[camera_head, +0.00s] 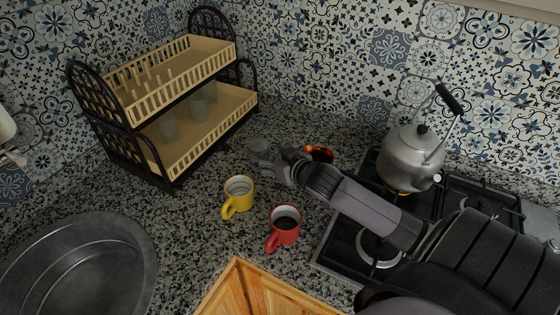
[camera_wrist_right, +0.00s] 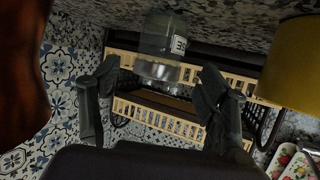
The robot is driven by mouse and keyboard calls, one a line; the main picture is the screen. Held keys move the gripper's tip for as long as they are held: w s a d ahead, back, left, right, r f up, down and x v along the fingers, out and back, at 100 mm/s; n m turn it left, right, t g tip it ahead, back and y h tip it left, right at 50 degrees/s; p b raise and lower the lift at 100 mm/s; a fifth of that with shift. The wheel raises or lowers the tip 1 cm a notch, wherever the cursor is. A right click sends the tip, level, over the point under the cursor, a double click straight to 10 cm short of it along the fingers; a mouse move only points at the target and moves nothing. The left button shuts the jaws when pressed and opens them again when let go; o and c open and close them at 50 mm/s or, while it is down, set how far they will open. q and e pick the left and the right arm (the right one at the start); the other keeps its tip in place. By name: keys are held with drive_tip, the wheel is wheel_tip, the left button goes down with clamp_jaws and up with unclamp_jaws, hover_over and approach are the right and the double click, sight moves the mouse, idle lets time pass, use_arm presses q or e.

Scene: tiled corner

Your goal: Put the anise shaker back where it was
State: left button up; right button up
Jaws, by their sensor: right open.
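A clear glass shaker (camera_head: 260,152) stands on the granite counter, right of the dish rack. In the right wrist view the shaker (camera_wrist_right: 163,45) appears upside down because the camera is turned over; it has a small dark-and-white label and a shiny cap. Its label is too small to read, so I cannot tell if it is the anise one. My right gripper (camera_head: 283,165) is open beside the shaker. In the right wrist view the shaker lies ahead, between the open fingers (camera_wrist_right: 158,95), with nothing held. My left gripper is not in view.
A yellow mug (camera_head: 238,195) and a red mug (camera_head: 284,224) stand in front of my right gripper. An orange-brown item (camera_head: 319,153) is just behind it. A two-tier rack (camera_head: 170,155) with glasses stands left. A kettle (camera_head: 412,160) sits on the stove (camera_head: 340,255). A sink (camera_head: 75,270) is front left.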

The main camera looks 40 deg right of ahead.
drive_tip(key=v, duration=0.5)
drive_tip(key=shift+s+r, duration=0.15)
drive_tip(key=shift+s, duration=0.15)
